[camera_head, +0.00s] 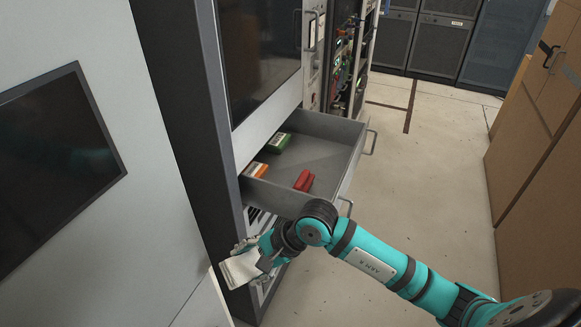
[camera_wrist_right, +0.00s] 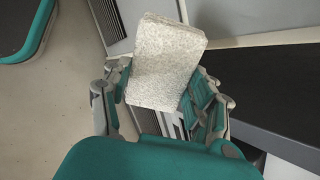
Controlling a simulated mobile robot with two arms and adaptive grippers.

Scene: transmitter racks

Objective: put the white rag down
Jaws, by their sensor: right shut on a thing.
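The white rag (camera_head: 243,268) is in my right gripper (camera_head: 262,258), low at the left of the open drawer in the head view. In the right wrist view the rag (camera_wrist_right: 165,62) is a pale, speckled, folded block standing up between the two fingers of the gripper (camera_wrist_right: 160,100). The fingers are shut on it from both sides. The rag is held in front of the rack's lower front. My left gripper is not in either view.
An open grey drawer (camera_head: 325,152) juts from the rack and holds a red item (camera_head: 304,180), a green box (camera_head: 278,142) and an orange-and-white box (camera_head: 255,169). A dark screen (camera_head: 55,165) is on the left panel. Brown cabinets (camera_head: 535,140) stand right. The floor (camera_head: 430,190) between is clear.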

